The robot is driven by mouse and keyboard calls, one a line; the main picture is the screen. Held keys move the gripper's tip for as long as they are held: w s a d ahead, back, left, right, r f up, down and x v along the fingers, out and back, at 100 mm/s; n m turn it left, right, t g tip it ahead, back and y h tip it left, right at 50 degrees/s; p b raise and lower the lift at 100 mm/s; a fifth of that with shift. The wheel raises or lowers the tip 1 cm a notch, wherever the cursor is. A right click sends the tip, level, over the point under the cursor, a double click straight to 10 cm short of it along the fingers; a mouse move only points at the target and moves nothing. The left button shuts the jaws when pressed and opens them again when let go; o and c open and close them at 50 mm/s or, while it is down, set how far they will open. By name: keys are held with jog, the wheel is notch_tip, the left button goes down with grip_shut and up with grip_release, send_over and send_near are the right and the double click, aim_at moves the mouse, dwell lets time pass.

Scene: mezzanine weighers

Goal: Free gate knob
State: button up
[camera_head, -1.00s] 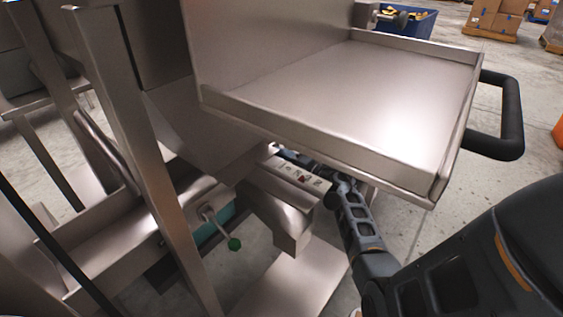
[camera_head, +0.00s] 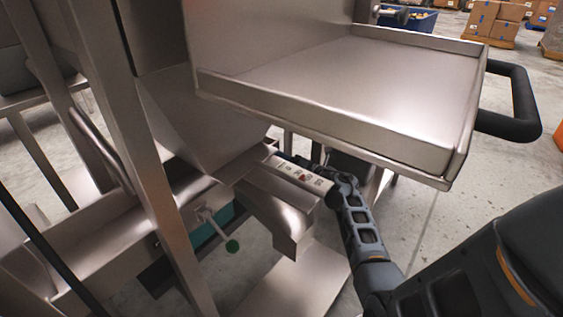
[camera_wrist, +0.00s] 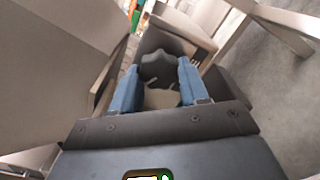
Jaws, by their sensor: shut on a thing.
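In the wrist view, a dark lobed knob (camera_wrist: 160,66) sits between the blue fingertips of my gripper (camera_wrist: 158,78). The fingers are shut on its sides. The fingertips and the dark knob are hidden there behind the tray and housing.
The steel tray (camera_head: 350,100) with a black handle (camera_head: 525,105) overhangs my arm. A steel upright (camera_head: 150,170) and chute stand to the left. Bare floor (camera_head: 440,205) lies to the right, with boxes (camera_head: 497,22) at the back.

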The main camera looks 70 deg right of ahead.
dwell(0.4)
jog(key=o, duration=1.1)
jog(key=shift+c, duration=0.2)
jog(key=p+v, duration=0.1)
jog(key=v, duration=0.7)
jog(key=shift+p, duration=0.35)
